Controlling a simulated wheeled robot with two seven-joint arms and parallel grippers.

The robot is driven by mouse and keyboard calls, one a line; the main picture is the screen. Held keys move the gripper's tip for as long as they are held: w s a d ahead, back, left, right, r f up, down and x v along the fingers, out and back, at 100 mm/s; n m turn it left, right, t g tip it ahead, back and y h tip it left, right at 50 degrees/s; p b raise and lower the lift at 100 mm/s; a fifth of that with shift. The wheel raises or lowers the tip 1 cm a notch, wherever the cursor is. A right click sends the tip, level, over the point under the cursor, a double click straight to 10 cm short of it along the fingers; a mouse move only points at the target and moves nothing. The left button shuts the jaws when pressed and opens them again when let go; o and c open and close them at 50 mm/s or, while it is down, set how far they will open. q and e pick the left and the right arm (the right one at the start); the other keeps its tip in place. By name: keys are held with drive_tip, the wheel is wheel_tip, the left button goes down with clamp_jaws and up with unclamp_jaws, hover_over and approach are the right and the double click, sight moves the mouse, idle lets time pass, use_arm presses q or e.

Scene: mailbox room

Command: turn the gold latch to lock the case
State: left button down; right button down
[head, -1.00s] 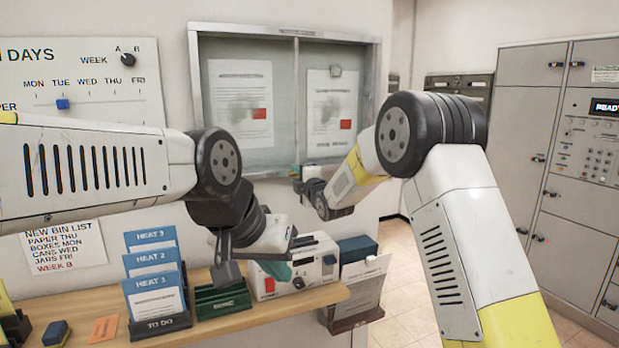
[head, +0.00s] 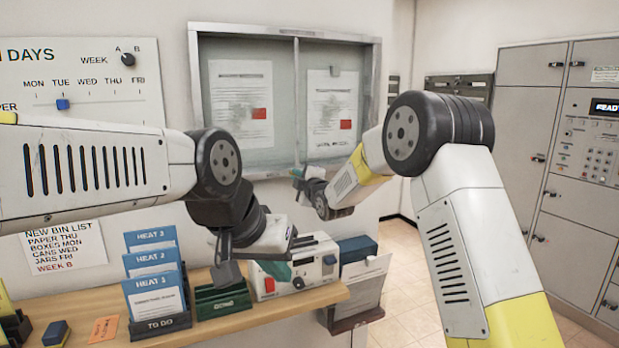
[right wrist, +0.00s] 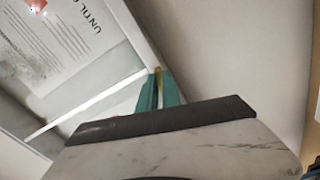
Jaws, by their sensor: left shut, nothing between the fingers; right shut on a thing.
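The case is a grey-framed notice case (head: 378,75) on the wall, with two glass panes and papers behind them. Its frame also shows in the right wrist view (right wrist: 132,35). My right gripper (head: 297,172) is at the lower frame, near the middle of the case. In the right wrist view its teal fingers (right wrist: 158,92) are shut on the small gold latch (right wrist: 158,73), of which only the tip shows. The latch is too small to make out in the head view. My left gripper (head: 277,270) is shut and empty, low over the shelf, away from the case.
A wooden shelf (head: 255,312) below the case holds blue booklets (head: 155,290), a green tray (head: 222,300) and a white device with knobs (head: 318,265). A paper holder (head: 355,315) hangs at its right end. Grey lockers (head: 515,140) stand at the right.

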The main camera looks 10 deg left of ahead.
drive_tip(key=shift+f+m, duration=0.1)
drive_tip(key=shift+m, duration=7.2)
drive_tip(key=c, duration=1.5)
unclamp_jaws()
drive_tip(key=shift+c, duration=0.2)
drive_tip(key=v, duration=0.8)
